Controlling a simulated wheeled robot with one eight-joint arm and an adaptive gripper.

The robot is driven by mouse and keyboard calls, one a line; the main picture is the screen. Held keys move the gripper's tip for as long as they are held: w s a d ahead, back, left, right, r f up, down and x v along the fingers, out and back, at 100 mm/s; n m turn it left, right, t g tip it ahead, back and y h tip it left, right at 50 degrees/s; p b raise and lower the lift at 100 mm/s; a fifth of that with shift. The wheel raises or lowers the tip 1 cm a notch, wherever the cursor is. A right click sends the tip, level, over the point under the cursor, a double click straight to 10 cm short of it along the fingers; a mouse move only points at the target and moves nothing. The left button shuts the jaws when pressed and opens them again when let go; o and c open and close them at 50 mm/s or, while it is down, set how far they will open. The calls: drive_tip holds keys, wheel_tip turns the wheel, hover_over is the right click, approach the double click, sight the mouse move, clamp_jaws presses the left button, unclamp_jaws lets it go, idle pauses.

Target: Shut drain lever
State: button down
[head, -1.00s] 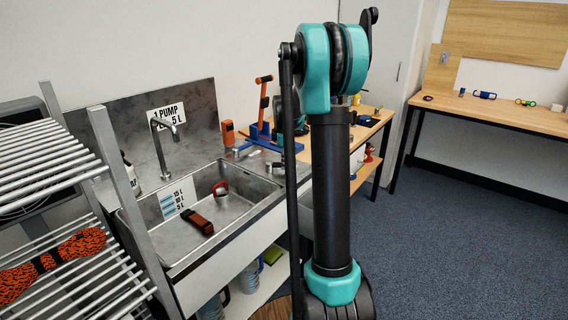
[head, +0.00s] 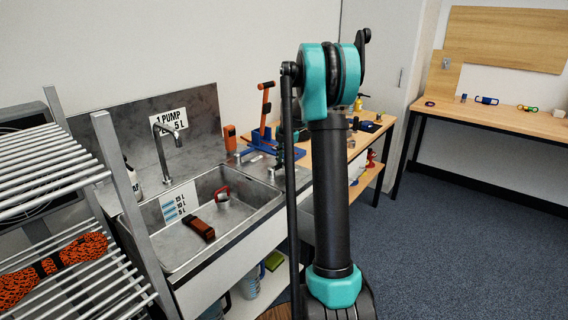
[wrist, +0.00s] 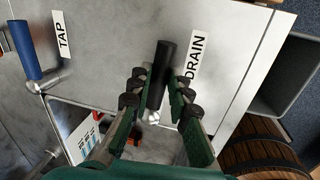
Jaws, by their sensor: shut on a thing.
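The drain lever (wrist: 163,68) is a black cylindrical handle beside the DRAIN label (wrist: 194,68) on the steel counter in the wrist view. My gripper (wrist: 157,90) has its two dark-padded fingers on either side of the handle and is shut on it. The handle's free end sticks out past the fingertips. A bright metal pivot (wrist: 154,117) shows at its lower end, between the fingers. In the head view my arm hides much of the gripper at the right side of the sink.
The blue tap lever (wrist: 24,50) is at the left by the TAP label (wrist: 62,35). The sink (head: 167,235) holds a brown block (head: 201,229) and a red-handled object (head: 221,193). A wooden barrel (wrist: 255,142) stands below the counter's right edge.

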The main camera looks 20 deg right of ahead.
drive_tip(key=shift+w+a+n, duration=0.1)
drive_tip(key=shift+w+n, duration=0.1)
drive_tip(key=shift+n, duration=0.3)
drive_tip(key=c, duration=1.4)
unclamp_jaws()
drive_tip(key=shift+r, duration=0.1)
drive_tip(key=r, duration=0.4)
drive_tip(key=s+d+r, duration=0.1)
drive_tip(key=r, duration=0.6)
drive_tip(key=shift+s+d+r, duration=0.15)
drive_tip(key=shift+s+r, duration=0.15)
drive_tip(key=shift+s, duration=0.1)
